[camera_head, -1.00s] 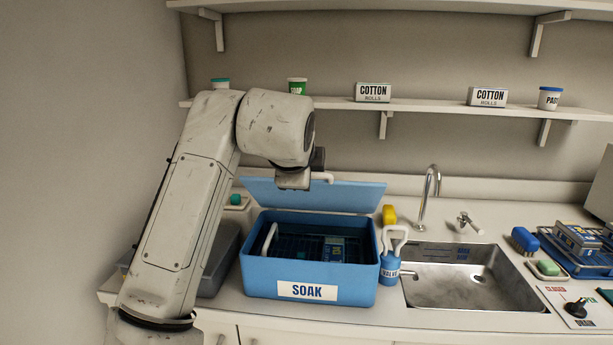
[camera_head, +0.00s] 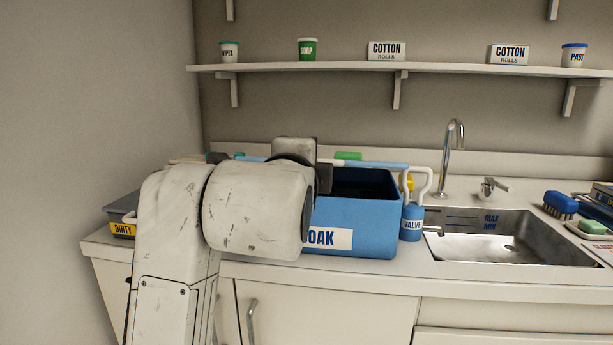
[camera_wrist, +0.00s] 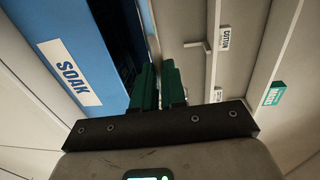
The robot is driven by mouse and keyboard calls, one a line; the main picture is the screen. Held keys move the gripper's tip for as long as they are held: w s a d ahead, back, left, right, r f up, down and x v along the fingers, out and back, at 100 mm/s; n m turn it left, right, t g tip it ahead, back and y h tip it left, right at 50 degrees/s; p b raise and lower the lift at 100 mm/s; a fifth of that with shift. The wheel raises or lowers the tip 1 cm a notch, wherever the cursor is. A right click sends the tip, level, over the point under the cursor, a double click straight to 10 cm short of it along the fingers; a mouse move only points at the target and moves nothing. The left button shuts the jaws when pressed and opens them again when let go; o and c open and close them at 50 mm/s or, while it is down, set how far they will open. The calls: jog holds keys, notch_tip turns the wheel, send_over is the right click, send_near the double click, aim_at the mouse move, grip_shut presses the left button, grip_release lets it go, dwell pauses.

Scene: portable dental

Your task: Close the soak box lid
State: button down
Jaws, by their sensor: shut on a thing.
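The blue soak box (camera_head: 375,225) stands on the counter, its dark inside showing in the head view. Its front label is partly behind my arm. The light blue lid (camera_head: 385,165) shows as a thin, nearly edge-on strip above the box's back, with a gap between it and the front rim. My gripper (camera_wrist: 160,88) has its green fingers close together at the lid in the wrist view, beside the box (camera_wrist: 65,45). It is shut on the lid, but the exact grip spot is hard to see. In the head view my arm hides the fingers and the box's left part.
The blue valve bottle (camera_head: 412,222) with a white handle stands close to the box's right side, before the sink (camera_head: 510,240). A shelf (camera_head: 430,69) with several containers runs along the wall above.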

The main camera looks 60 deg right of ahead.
notch_tip(320, 180, down, 8)
jog(key=h+b, duration=0.1)
jog(key=b, duration=0.8)
jog(key=shift+s+a+t+h, duration=0.25)
jog(key=shift+a+t+h, duration=0.05)
jog(key=shift+a+t, duration=0.1)
jog(key=c, duration=1.2)
grip_release()
jog(key=shift+r, duration=0.1)
jog(key=v, duration=1)
jog(key=shift+s+a+p, duration=0.15)
jog(key=shift+a+p, duration=0.15)
jog(key=shift+a, duration=0.05)
